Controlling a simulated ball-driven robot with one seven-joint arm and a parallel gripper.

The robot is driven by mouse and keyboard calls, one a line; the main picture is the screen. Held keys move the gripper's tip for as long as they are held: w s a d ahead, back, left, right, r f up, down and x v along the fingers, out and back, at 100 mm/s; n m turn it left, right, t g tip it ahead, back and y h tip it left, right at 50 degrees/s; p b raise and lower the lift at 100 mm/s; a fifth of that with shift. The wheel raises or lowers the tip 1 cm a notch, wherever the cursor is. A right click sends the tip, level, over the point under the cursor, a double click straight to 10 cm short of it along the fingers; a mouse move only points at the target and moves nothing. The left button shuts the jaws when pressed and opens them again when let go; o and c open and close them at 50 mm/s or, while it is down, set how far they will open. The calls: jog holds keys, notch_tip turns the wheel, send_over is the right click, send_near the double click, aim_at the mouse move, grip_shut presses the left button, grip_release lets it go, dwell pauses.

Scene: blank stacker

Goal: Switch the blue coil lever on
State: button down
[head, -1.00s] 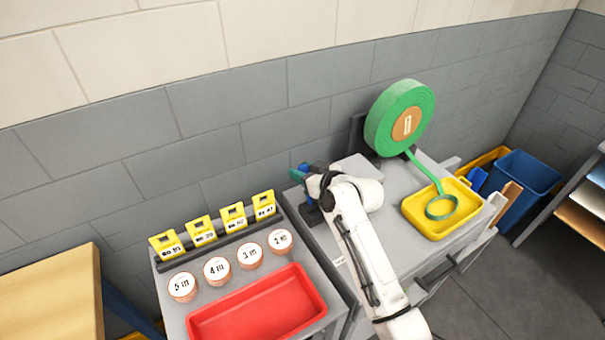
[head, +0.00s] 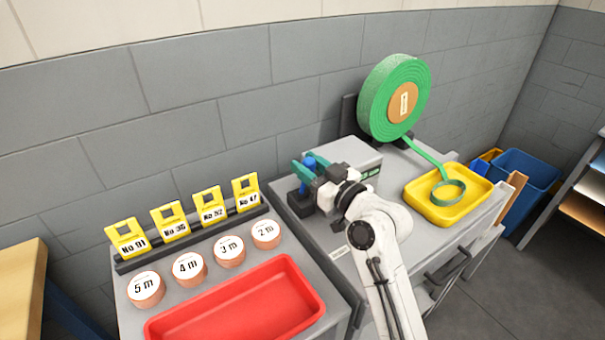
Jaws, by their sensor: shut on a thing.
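The blue lever (head: 309,162) stands on a small dark base (head: 299,204) at the left of the grey machine top. My gripper (head: 311,166) reaches it from the right, with its teal fingers on either side of the blue knob. The gripper is shut on the lever.
A grey box (head: 352,157) stands close behind my wrist. A green coil (head: 392,97) feeds a strip into a yellow tray (head: 420,207) at right. On the left bench are a red tray (head: 160,328), several round labelled weights and several yellow number tags (head: 125,238).

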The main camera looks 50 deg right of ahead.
jog(key=shift+s+f+b, duration=0.3)
jog(key=shift+f+b, duration=0.05)
jog(key=shift+f, duration=0.1)
jog(key=shift+s+a+b, duration=0.2)
jog(key=shift+s+b, duration=0.3)
jog(key=shift+b, duration=0.2)
jog(key=c, duration=0.8)
grip_release()
jog(key=shift+s, duration=0.15)
jog(key=s+a+f+b, duration=0.1)
jog(key=s, duration=0.9)
jog(key=shift+s+a+b, duration=0.2)
jog(key=shift+s+b, duration=0.05)
jog(key=shift+b, duration=0.15)
